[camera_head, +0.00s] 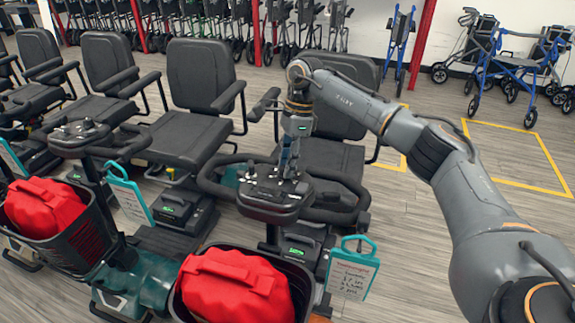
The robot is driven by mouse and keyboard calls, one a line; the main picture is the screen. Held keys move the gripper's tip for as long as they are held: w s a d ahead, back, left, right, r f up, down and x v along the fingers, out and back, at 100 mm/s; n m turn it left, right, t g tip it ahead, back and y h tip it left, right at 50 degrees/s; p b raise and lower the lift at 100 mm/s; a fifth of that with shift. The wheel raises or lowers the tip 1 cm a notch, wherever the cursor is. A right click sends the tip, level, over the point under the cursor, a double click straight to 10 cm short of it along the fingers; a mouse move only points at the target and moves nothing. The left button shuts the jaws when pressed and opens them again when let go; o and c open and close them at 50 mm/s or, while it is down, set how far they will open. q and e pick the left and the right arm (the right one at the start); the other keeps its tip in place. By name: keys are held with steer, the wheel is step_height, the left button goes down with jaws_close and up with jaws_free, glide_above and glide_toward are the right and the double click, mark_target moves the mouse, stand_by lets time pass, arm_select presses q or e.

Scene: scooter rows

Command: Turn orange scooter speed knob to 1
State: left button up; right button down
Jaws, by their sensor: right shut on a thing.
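The nearest scooter has a dark control console (268,208) between looped black handlebars. A bit of orange body (319,318) shows under its basket, at the bottom edge. My right gripper (289,174) points straight down onto the right part of this console, with its fingers close together. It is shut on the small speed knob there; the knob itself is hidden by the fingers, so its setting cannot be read. My left gripper is not in view.
A red bag (235,285) sits in the front basket. A teal tag (352,268) hangs at the right. A teal scooter (150,285) stands close on the left. Black seats (200,75) line up behind. Blue walkers (505,65) stand at the back right. Floor at right is open.

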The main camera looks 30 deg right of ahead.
steer(key=n, duration=0.3)
steer(key=shift+w+f+n+b, duration=0.1)
steer(key=shift+n+b, duration=0.3)
steer(key=n+g, duration=0.1)
steer(key=n, duration=0.3)
steer(key=shift+n+b, duration=0.3)
steer(key=shift+b, duration=0.05)
steer(key=n, duration=0.4)
steer(key=shift+w+a+n+g+h, duration=0.1)
steer(key=shift+w+n+g+h, duration=0.05)
steer(key=shift+n+g+h, duration=0.15)
steer(key=shift+n, duration=1.9)
steer(key=shift+h, duration=0.3)
steer(key=c, duration=1)
jaws_free()
